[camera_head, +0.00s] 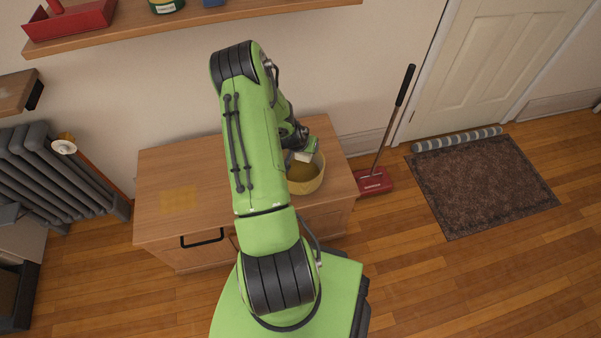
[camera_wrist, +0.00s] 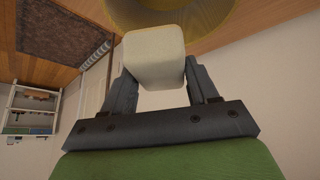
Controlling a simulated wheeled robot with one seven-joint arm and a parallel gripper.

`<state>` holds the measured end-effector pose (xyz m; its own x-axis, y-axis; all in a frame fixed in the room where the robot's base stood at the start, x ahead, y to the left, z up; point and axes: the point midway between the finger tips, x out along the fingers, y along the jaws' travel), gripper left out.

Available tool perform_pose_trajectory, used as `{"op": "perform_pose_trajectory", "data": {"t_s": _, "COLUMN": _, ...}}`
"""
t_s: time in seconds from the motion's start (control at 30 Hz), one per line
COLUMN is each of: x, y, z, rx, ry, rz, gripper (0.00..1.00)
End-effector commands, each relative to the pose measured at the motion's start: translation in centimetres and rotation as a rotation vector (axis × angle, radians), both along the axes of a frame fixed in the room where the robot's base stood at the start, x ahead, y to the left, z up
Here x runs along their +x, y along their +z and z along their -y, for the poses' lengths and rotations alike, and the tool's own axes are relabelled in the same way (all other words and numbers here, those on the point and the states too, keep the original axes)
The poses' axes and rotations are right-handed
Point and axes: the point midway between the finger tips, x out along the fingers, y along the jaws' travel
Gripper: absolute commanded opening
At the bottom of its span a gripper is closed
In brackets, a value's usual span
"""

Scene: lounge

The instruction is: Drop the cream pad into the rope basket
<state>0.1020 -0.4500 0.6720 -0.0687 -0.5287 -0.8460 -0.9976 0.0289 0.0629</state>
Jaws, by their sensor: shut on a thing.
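The cream pad (camera_wrist: 153,57) is a pale block with rounded edges, held between the two dark fingers of my gripper (camera_wrist: 164,82) in the wrist view. In the head view the pad (camera_head: 304,157) shows as a small pale patch at my gripper (camera_head: 303,150), over the basket opening. The rope basket (camera_head: 309,184) is yellow and round and stands upright on the wooden cabinet. Its rim and inside also show in the wrist view (camera_wrist: 215,20), just beyond the pad. I cannot tell whether the pad touches the basket. My arm hides part of the basket's left side.
The wooden cabinet (camera_head: 180,170) has a clear left top with a yellowish square patch (camera_head: 178,199). A shelf (camera_head: 215,22) with a red tray (camera_head: 70,20) runs above. A red-headed sweeper (camera_head: 374,181) stands right of the cabinet, near a brown rug (camera_head: 482,185). A radiator (camera_head: 55,175) is at left.

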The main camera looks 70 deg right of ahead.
Motion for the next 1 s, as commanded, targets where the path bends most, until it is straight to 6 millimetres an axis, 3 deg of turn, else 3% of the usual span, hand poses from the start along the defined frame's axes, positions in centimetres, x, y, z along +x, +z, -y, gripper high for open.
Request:
{"op": "perform_pose_trajectory", "data": {"t_s": 0.1, "x": 0.0, "y": -1.8, "z": 0.0, "rx": 0.0, "ry": 0.001, "rz": -0.001, "gripper": 0.2}}
{"op": "perform_pose_trajectory", "data": {"t_s": 0.37, "x": 0.0, "y": -1.9, "z": 0.0, "rx": -0.001, "ry": 0.001, "rz": 0.0, "gripper": 0.2}}
{"op": "perform_pose_trajectory", "data": {"t_s": 0.4, "x": 0.0, "y": -1.9, "z": 0.0, "rx": -0.001, "ry": 0.001, "rz": 0.0, "gripper": 0.62}}
{"op": "perform_pose_trajectory", "data": {"t_s": 0.57, "x": 0.0, "y": -1.9, "z": 0.0, "rx": -0.001, "ry": 0.001, "rz": 0.0, "gripper": 0.86}}
{"op": "perform_pose_trajectory", "data": {"t_s": 0.87, "x": 0.1, "y": -1.8, "z": -0.1, "rx": -0.001, "ry": 0.001, "rz": 0.0, "gripper": 0.88}}
{"op": "perform_pose_trajectory", "data": {"t_s": 1.0, "x": 0.2, "y": 0.1, "z": -1.1, "rx": -0.001, "ry": 0.002, "rz": 0.001, "gripper": 0.88}}
